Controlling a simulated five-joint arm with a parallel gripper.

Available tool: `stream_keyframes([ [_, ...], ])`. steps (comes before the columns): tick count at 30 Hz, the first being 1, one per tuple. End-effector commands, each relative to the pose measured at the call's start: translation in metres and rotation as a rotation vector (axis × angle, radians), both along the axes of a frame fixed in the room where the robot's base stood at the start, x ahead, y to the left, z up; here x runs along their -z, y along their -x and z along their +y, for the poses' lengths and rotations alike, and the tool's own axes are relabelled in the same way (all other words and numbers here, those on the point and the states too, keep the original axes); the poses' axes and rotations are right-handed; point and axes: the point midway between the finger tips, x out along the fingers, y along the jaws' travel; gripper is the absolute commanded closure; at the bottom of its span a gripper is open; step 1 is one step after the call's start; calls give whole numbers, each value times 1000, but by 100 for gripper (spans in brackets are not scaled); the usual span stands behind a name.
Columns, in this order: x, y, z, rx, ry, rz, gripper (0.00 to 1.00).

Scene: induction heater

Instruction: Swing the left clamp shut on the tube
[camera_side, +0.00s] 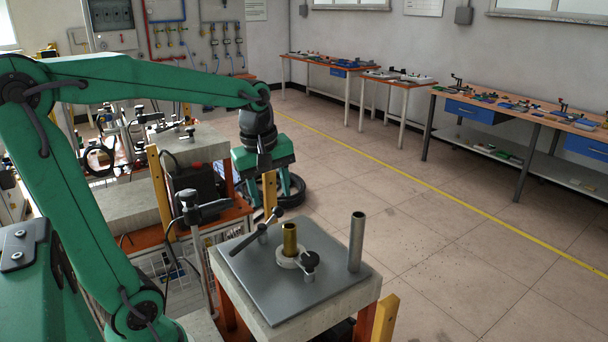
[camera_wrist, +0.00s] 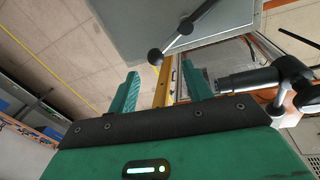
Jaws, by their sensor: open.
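The brass tube (camera_side: 289,240) stands upright in a pale ring on the grey plate (camera_side: 240,272). The left clamp (camera_side: 262,229) is a dark lever with ball ends at the plate's back left, apart from the tube. In the wrist view the lever (camera_wrist: 185,32) crosses the plate's edge beyond the fingers. A second dark clamp (camera_side: 310,262) sits by the ring's front right. My gripper (camera_side: 269,190) hangs behind the plate, fingers down, open and empty. In the wrist view its fingers (camera_wrist: 160,78) are apart, with no lever between them.
A grey metal tube (camera_side: 357,242) stands at the plate's right. A yellow post (camera_wrist: 163,84) shows between my fingers, beyond them. A stand with a black head (camera_side: 190,207) is left of the plate. Open floor lies to the right, with benches (camera_side: 520,105) along the wall.

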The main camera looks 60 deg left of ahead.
Motion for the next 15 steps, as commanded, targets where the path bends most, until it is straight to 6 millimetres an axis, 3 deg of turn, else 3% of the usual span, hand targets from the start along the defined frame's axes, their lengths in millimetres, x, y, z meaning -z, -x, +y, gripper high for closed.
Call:
stream_keyframes([
  [6, 27, -4, -1, 0, 2, 3, 50],
  [15, 42, -8, -2, 0, 2, 0, 50],
])
